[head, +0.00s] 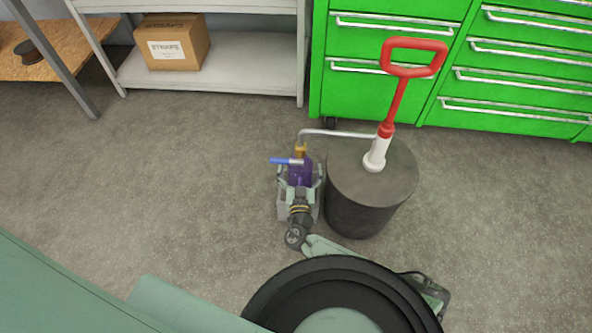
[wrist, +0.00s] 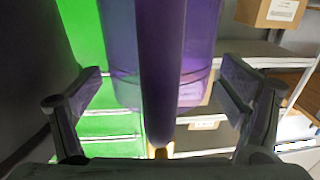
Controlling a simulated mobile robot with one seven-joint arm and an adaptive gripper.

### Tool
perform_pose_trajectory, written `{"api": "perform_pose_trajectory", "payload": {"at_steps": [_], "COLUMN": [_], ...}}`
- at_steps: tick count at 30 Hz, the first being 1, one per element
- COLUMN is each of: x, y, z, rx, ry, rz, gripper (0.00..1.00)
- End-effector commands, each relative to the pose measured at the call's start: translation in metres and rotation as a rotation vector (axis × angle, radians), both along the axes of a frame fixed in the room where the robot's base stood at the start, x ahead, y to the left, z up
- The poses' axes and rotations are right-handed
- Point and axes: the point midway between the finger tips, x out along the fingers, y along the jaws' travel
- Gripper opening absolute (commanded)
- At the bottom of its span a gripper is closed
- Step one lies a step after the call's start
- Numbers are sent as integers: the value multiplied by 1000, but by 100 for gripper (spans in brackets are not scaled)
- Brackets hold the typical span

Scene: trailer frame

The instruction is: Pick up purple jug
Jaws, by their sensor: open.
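The purple jug (head: 301,172) stands just left of the dark drum, below a brass nozzle, and is partly hidden by my gripper (head: 299,176). In the wrist view the jug (wrist: 203,60) fills the upper middle, translucent purple, with its darker handle (wrist: 162,70) running down the centre toward the camera. My gripper (wrist: 160,98) is open, with one finger on each side of the handle and jug. Gaps show between the fingers and the jug near its end. The far side of the jug is hidden.
The dark drum (head: 362,205) with a red-handled pump (head: 386,130) stands close on the right. A blue lever (head: 283,160) sits at the nozzle. Green drawers (head: 490,75) and a grey shelf (head: 235,62) with a cardboard box (head: 175,42) stand behind. Floor at left is clear.

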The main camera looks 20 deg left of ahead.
Motion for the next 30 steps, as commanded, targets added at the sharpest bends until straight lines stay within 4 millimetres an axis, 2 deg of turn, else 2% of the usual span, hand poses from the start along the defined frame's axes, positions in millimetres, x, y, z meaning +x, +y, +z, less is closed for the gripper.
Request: {"api": "perform_pose_trajectory", "payload": {"at_steps": [11, 30], "x": [-1, -1], "y": [-4, -3], "z": [0, 0], "rx": [-1, 0], "ry": [0, 0], "rz": [0, 0], "gripper": [90, 48]}}
